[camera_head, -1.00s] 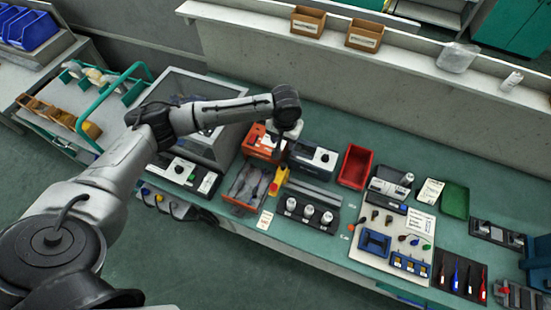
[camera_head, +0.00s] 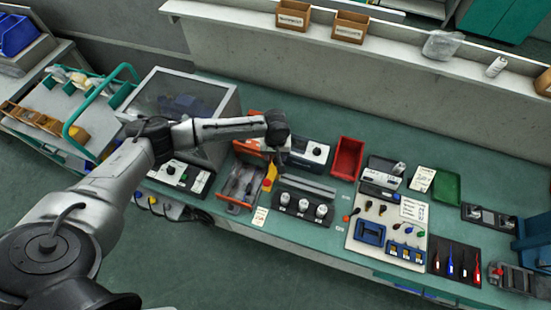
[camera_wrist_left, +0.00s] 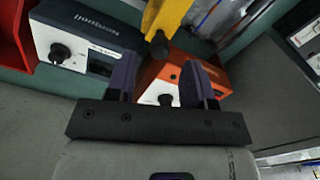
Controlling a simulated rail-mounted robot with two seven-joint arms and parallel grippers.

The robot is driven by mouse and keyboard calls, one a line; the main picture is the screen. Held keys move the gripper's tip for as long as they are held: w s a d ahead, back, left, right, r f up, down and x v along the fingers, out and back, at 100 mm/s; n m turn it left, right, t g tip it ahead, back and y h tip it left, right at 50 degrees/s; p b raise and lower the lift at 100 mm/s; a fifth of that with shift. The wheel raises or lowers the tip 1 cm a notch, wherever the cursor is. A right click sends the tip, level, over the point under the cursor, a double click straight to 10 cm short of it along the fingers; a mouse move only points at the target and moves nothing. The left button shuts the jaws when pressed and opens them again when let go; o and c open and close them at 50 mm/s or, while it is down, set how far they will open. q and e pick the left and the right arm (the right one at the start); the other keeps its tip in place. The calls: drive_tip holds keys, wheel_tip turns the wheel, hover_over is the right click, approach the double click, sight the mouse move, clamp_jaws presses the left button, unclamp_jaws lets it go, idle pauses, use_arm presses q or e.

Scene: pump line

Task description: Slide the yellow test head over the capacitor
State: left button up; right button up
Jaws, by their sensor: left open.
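The yellow test head (camera_head: 270,176) stands on the bench beside the orange device; its yellow body with a dark tip also shows at the top of the left wrist view (camera_wrist_left: 166,18). My left gripper (camera_head: 279,158) is above the bench near it, seen small and partly hidden by its own wrist. In the left wrist view my left gripper (camera_wrist_left: 160,85) is open and empty, its two dark fingers apart, with the yellow part beyond them. Several cylinders with pale tops stand in a black holder (camera_head: 300,214); I cannot tell which is the capacitor. My right gripper is not in view.
An orange device (camera_wrist_left: 183,75) and a grey device with a knob (camera_wrist_left: 85,45) lie beyond my fingers. An open red bin (camera_head: 347,158), a white board with small tools (camera_head: 385,232) and a clear-lidded case (camera_head: 185,100) share the bench.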

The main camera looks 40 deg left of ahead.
sight(276, 160)
use_arm(q)
drive_tip(key=shift+f, duration=1.75)
drive_tip(key=shift+c, duration=0.3)
clamp_jaws()
